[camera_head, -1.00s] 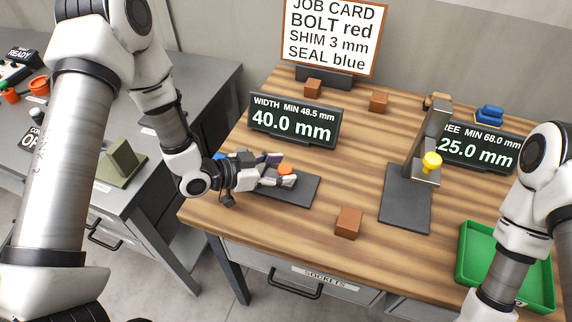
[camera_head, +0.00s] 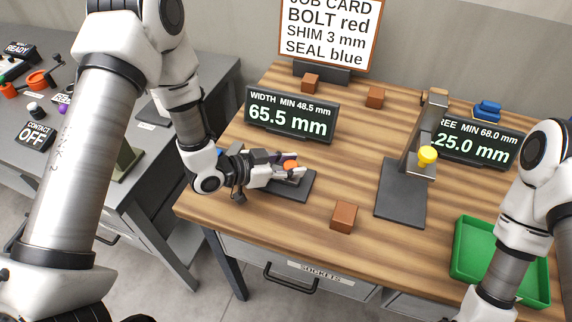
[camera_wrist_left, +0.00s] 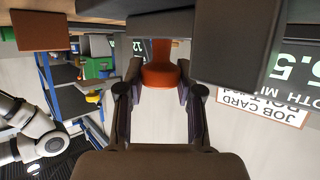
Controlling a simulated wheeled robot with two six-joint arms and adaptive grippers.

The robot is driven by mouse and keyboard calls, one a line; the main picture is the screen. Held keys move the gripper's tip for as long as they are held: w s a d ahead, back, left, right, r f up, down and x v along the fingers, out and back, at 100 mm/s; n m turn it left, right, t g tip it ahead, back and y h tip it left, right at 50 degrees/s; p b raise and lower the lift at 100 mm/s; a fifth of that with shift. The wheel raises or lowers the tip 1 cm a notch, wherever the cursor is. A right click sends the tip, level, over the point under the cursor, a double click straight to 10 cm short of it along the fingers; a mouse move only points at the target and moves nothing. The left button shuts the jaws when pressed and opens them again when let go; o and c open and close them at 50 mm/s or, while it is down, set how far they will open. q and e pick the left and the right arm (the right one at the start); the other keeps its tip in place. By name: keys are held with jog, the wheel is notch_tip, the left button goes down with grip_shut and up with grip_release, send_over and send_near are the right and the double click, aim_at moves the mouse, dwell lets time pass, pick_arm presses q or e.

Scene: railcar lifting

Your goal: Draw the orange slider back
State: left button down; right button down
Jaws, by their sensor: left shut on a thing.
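The orange slider (camera_head: 291,164) is a round orange knob on a dark fixture (camera_head: 298,188) at the left of the wooden table. My left gripper (camera_head: 289,169) reaches in from the left and is shut on the slider, with its fingers on both sides. In the left wrist view the slider (camera_wrist_left: 160,74) shows between my fingertips, against a dark block. The width display (camera_head: 290,118) behind the fixture reads 65.5 mm, with MIN 48.5 mm above. My right arm shows at the right edge, but its gripper is out of the frame.
A brown block (camera_head: 344,217) lies right of the fixture. A dark stand with a yellow knob (camera_head: 427,155) rises further right, beside a second display (camera_head: 478,144). A green tray (camera_head: 468,277) lies at the front right. Two brown blocks stand at the back.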

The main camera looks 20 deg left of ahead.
pick_arm(q)
jog(key=c, duration=1)
grip_release()
jog(key=shift+f, duration=0.1)
jog(key=shift+c, duration=0.2)
jog(key=o, duration=0.3)
jog(key=shift+d, duration=0.35)
jog(key=shift+s+a, duration=0.1)
jog(key=shift+a, duration=0.2)
jog(key=v, duration=1.1)
jog(key=shift+s+r, duration=0.15)
jog(key=shift+r, duration=0.2)
jog(key=shift+a, duration=0.15)
